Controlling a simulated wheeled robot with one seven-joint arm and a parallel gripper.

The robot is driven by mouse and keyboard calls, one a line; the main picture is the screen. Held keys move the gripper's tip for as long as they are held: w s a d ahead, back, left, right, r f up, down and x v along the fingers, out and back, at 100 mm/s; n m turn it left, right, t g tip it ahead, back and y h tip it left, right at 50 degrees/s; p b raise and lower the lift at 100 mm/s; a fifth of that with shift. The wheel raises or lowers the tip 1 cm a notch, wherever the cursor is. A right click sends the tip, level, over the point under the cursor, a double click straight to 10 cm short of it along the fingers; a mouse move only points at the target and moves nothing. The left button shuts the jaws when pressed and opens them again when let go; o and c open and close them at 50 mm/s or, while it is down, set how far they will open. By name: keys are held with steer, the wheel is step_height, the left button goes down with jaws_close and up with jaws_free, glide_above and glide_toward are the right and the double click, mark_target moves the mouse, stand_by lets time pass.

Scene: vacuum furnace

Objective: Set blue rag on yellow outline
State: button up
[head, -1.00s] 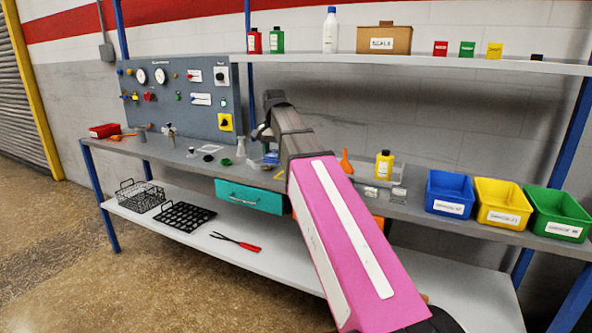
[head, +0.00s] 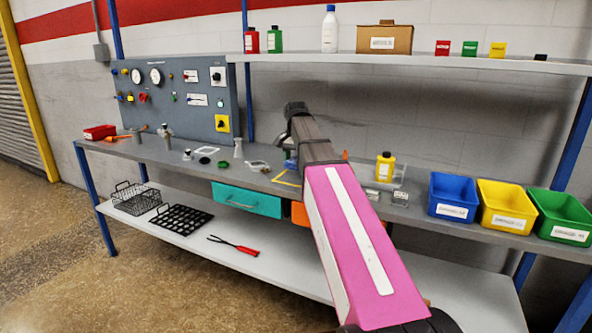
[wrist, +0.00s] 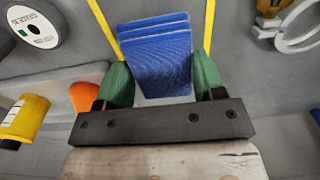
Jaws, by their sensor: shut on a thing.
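The blue rag (wrist: 156,55) is a folded, ribbed stack held between the green fingertips of my gripper (wrist: 153,82) in the wrist view. My gripper is shut on it. Yellow outline (wrist: 103,22) lines show on the grey bench on both sides of the rag; the far part is out of frame or hidden. In the head view, part of the yellow outline (head: 288,178) shows on the bench left of my arm. The wrist view does not settle whether the rag touches the bench.
A yellow bottle (head: 384,167) stands on the bench right of my arm. In the wrist view an orange object (wrist: 85,97) and a round white-labelled disc (wrist: 33,27) lie left, and a metal ring (wrist: 298,30) lies right. Blue, yellow and green bins (head: 505,205) stand at the right.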

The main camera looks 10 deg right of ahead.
mark_target(296, 176)
steer(key=shift+d+f, duration=0.1)
steer(key=shift+f, duration=1.95)
steer(key=shift+f, duration=0.1)
steer(key=o, duration=0.9)
step_height(296, 176, up, 12)
steer(key=shift+r, duration=0.15)
